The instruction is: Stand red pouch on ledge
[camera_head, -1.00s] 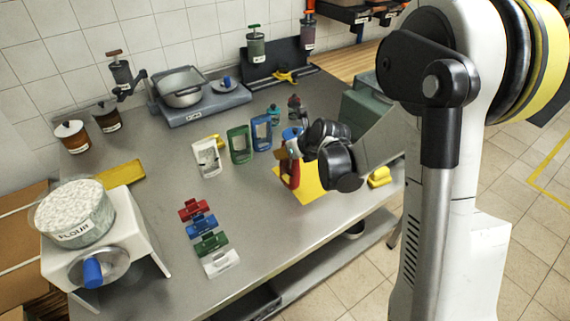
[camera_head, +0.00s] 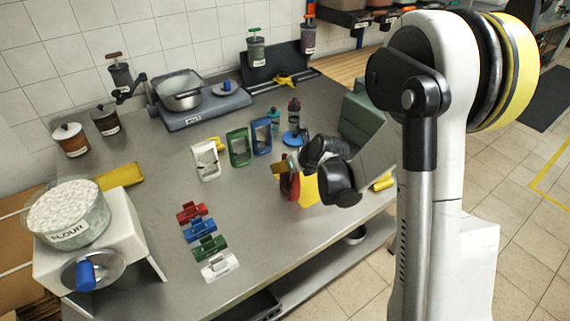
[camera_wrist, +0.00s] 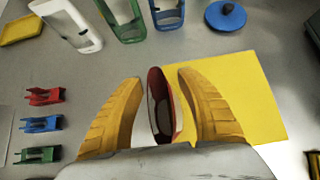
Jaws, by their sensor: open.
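My gripper (camera_wrist: 158,78) is open, with one yellow finger on each side of the pouch and a gap visible on the left. On the right the finger is close to the pouch; I cannot tell whether they touch. In the head view, my gripper (camera_head: 285,168) and wrist partly hide the pouch (camera_head: 290,186) and the sheet (camera_head: 310,190). I cannot make out for certain which surface is the ledge.
White (camera_head: 205,160), green (camera_head: 239,148) and blue (camera_head: 261,137) upright frames stand behind the pouch. A blue round lid (camera_wrist: 226,15) lies near the sheet. Several coloured clips, including a red one (camera_head: 191,212), line the front.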

